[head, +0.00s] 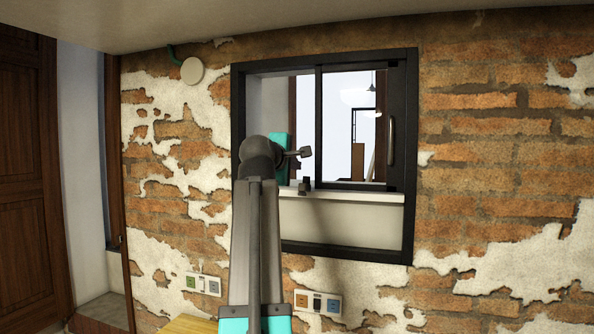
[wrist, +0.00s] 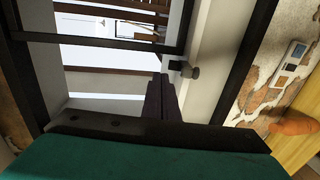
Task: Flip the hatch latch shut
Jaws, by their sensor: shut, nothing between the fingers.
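The hatch (head: 350,130) is a dark-framed sliding window in the brick wall, its left part open. A small dark piece, which looks like the latch (head: 305,186), stands on the pale sill. In the wrist view the latch (wrist: 190,71) shows as a dark block with a grey rounded end at the sill's edge. My gripper (wrist: 162,88) is shut and empty, its dark fingertips just beside the latch. I cannot tell whether they touch. In the head view my arm hides the fingers; part of the teal gripper body shows at the hatch opening.
The pale sill (head: 350,196) runs along the hatch bottom. A vertical handle (head: 391,140) is on the pane's right side. Socket plates (head: 317,303) are on the wall below. A wooden door (head: 28,170) stands at the left. A wooden surface (wrist: 300,135) shows in the wrist view.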

